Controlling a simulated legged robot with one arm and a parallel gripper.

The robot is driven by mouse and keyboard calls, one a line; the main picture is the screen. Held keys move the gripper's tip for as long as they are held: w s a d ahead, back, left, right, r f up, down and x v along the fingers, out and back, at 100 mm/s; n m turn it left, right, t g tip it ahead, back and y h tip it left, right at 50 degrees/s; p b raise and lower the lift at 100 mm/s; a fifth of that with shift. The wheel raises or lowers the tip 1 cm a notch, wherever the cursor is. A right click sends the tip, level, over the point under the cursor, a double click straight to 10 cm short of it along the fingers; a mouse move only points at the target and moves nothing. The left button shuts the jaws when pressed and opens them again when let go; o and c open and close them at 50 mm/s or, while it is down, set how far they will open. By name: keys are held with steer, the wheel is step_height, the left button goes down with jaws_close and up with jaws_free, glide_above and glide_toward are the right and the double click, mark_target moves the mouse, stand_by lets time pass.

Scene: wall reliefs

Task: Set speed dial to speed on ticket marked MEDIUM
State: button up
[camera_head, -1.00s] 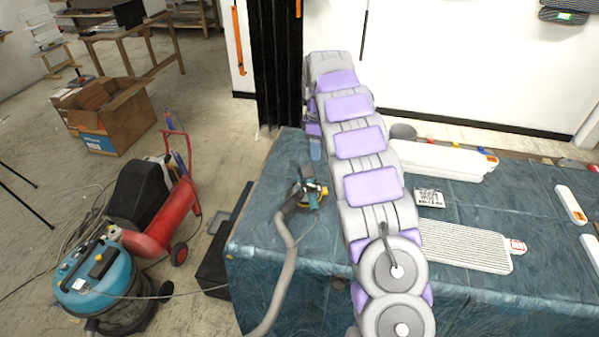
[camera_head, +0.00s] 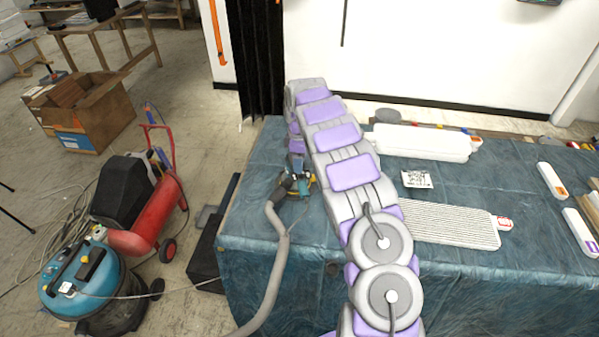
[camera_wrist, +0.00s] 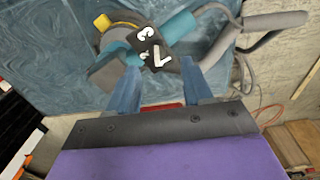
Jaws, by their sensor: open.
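A teal and dark power sander (camera_head: 296,186) with a grey hose lies on the left part of the covered table. In the wrist view the sander (camera_wrist: 165,30) has a yellow knob and a black dial piece (camera_wrist: 153,49) with white characters, tilted in the picture. My gripper (camera_wrist: 159,66) is open, its two blue fingers just short of the dial piece, one on either side in the picture; contact cannot be told. A white card with dark print (camera_head: 417,179) lies mid-table, its text too small to read; I cannot tell whether it is the MEDIUM ticket.
A ribbed white panel (camera_head: 445,222) with a red-marked tag and a long white block (camera_head: 420,142) lie right of my arm. A blue vacuum (camera_head: 85,285) and a red compressor (camera_head: 150,215) stand on the floor at left. The right front of the tablecloth is clear.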

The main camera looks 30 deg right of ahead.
steer(key=f, duration=0.4)
steer(key=shift+d, duration=0.35)
steer(key=shift+d+f+b, duration=0.25)
steer(key=shift+f+b, duration=0.05)
steer(key=shift+f, duration=0.1)
steer(key=shift+a, duration=0.45)
steer(key=shift+c, duration=0.5)
steer(key=shift+d, duration=0.2)
jaws_close()
